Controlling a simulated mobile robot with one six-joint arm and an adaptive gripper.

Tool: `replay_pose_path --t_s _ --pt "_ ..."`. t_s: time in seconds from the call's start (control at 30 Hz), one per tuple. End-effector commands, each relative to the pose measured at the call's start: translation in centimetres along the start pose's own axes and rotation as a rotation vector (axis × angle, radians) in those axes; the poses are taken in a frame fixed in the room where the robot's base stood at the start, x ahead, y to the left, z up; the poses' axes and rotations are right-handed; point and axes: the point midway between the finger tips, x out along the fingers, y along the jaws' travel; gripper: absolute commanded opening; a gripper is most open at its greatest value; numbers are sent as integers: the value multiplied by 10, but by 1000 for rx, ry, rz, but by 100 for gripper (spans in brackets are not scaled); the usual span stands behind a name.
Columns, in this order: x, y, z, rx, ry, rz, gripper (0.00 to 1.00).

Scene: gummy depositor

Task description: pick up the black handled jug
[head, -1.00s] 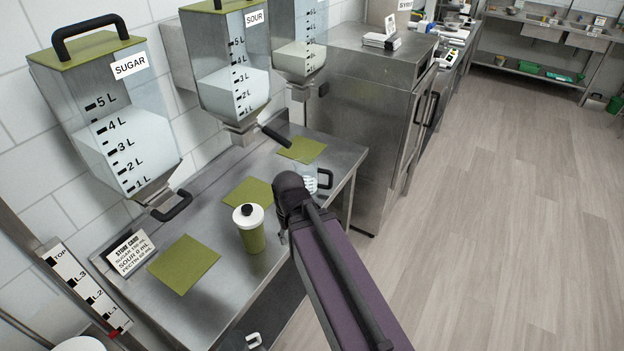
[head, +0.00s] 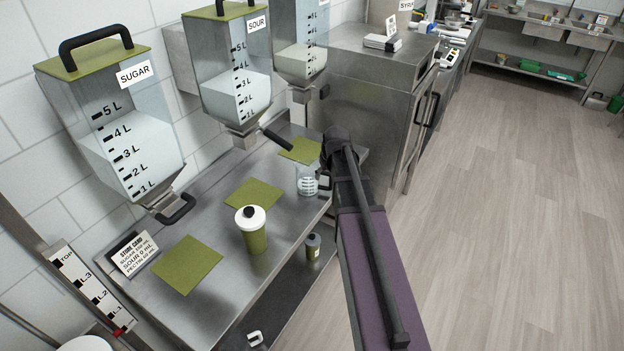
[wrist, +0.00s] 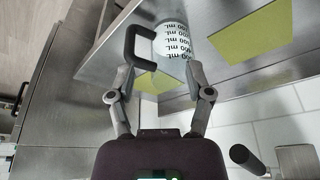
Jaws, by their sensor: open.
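My gripper (wrist: 158,80) is open and empty. The handle shows ahead of the gap between the fingers, nearer the left one; contact is not visible. In the head view my arm's end is just right of the jug, and the fingers are mostly hidden.
A green cup with a white lid (head: 257,233) stands left of the jug. Green mats (head: 187,264) lie on the counter (head: 215,200). Sugar (head: 125,130) and sour (head: 232,75) dispensers hang above. A steel cabinet (head: 365,110) stands to the right, and open floor lies beyond.

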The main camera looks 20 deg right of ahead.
Motion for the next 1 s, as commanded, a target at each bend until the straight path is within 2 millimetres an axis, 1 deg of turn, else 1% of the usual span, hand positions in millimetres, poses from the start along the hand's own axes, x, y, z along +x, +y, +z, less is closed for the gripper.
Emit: replay_pose_path --t_s 0.03,0.1,0.2,0.27,0.37,0.73,0.87,1.0 --pt "0 17 -15 7 20 6 66" --pt "0 32 -25 9 42 12 66" --pt "0 46 -34 12 64 17 66" --pt "0 50 -36 11 71 19 66" --pt "0 52 -37 11 76 21 66" --pt "2 51 -37 10 75 21 66" --pt "8 51 -37 10 75 21 66" --pt "19 51 -38 10 74 21 66"
